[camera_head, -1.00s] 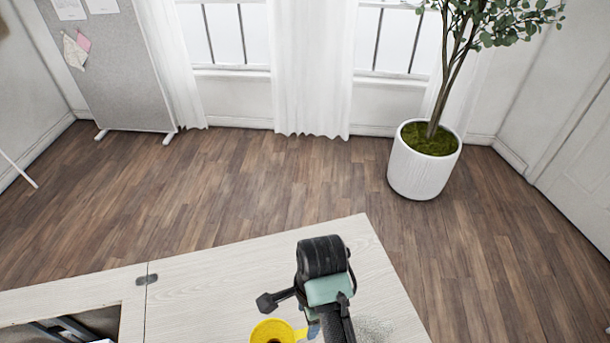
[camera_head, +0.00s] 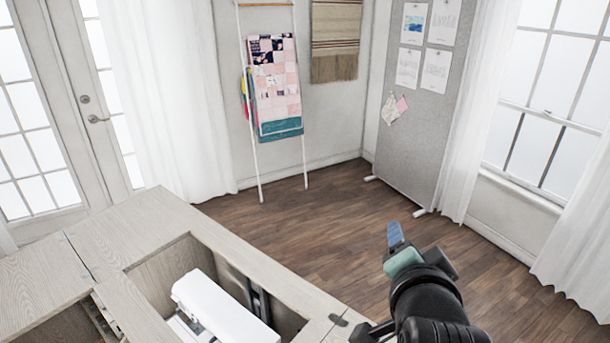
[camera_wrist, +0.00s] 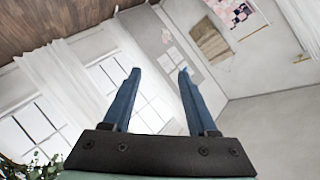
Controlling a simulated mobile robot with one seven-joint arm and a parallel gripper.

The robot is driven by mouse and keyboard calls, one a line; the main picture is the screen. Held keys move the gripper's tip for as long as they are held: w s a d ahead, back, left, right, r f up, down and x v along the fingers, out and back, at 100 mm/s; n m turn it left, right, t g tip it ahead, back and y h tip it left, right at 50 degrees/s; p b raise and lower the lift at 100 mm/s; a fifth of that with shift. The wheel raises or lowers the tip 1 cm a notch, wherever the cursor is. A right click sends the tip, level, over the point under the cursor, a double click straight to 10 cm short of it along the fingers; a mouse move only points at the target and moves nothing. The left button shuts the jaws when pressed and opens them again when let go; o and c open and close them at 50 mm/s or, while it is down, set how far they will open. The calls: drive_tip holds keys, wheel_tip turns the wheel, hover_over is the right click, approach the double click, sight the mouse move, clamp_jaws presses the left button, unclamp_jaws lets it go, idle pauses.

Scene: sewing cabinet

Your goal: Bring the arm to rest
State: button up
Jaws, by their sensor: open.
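My gripper (camera_wrist: 156,82) shows in the wrist view with its two blue fingers spread apart and nothing between them. In the head view, my gripper (camera_head: 396,236) is at the lower right, raised beside the sewing cabinet (camera_head: 150,236), with one blue finger visible pointing up. The wrist view is tilted and faces the windows, the pinboard and the wall. The cabinet's open well holds a white sewing machine (camera_head: 222,308), seen from above.
A white ladder rack (camera_head: 303,150) with a patchwork quilt (camera_head: 275,85) leans on the back wall. A grey pinboard (camera_head: 408,140) stands to its right. Glass doors (camera_head: 95,110) are at the left. The wood floor (camera_head: 300,225) between cabinet and wall is clear.

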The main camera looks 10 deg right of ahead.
drive_tip(key=w+a+r+n+t, duration=0.2)
drive_tip(key=a+r+n+t, duration=0.4)
drive_tip(key=r, duration=0.6)
drive_tip(key=s+a+r+n+t+y, duration=0.1)
drive_tip(key=s+a+r+n+t, duration=0.1)
drive_tip(key=r, duration=0.5)
drive_tip(key=s+a+r+n+t+y, duration=0.2)
drive_tip(key=s+a+r+n+t, duration=0.1)
drive_tip(key=s+a+r, duration=0.3)
drive_tip(key=s+a+r+n+t+y, duration=0.2)
drive_tip(key=s+a+r+t, duration=0.1)
drive_tip(key=a+r, duration=0.5)
drive_tip(key=shift+s+r+n+t, duration=0.35)
drive_tip(key=shift+s+r, duration=0.2)
drive_tip(key=shift+r, duration=0.4)
